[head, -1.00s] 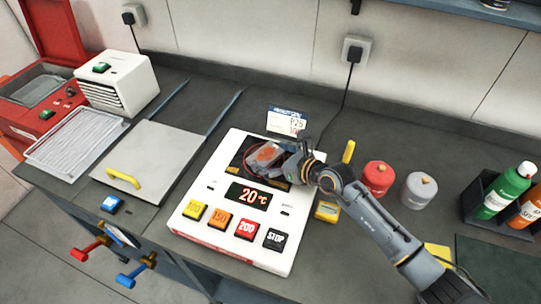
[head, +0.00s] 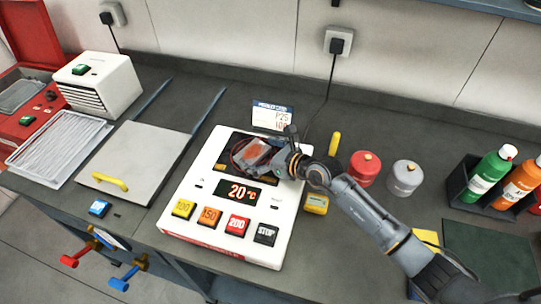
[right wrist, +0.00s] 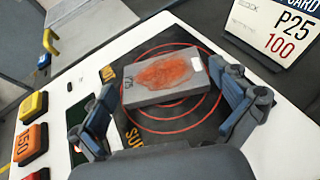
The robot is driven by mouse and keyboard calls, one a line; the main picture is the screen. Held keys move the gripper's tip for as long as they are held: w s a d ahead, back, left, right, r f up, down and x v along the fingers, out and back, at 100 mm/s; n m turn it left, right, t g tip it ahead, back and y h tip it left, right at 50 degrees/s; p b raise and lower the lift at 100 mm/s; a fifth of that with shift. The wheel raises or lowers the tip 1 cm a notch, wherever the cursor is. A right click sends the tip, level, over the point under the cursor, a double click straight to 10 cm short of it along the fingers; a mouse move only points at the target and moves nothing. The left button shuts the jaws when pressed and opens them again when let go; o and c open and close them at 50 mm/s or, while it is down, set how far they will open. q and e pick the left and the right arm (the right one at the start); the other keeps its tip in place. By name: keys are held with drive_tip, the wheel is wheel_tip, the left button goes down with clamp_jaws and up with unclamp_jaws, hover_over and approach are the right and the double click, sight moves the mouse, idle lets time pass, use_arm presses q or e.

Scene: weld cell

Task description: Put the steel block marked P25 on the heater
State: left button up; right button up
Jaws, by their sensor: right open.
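The steel block (right wrist: 165,78) is a grey slab with a rusty orange patch on top. A small mark shows on its side, too small to read for sure. It lies on the dark plate with red rings of the white heater (head: 181,188), and it also shows in the head view (head: 255,154). My right gripper (right wrist: 172,118) is open, its fingers apart on either side of the block's near end; it reaches over the heater from the right in the head view (head: 275,155). The heater display (head: 239,192) reads 20 °C. My left gripper is not in view.
A card (right wrist: 285,32) reading P25 and 100 stands behind the heater. Yellow, orange, red and black buttons (head: 210,217) line its front. Red (head: 364,168) and grey (head: 402,178) canisters and a yellow device (head: 316,204) stand to the right. A flat grey lid (head: 135,160) lies left.

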drive_tip(key=b+v, duration=0.1)
drive_tip(key=v, duration=0.9)
drive_tip(key=shift+s+d, duration=0.25)
drive_tip(key=shift+d, duration=0.05)
drive_tip(key=shift+s+d+r+b, duration=0.3)
drive_tip(key=shift+s, duration=0.05)
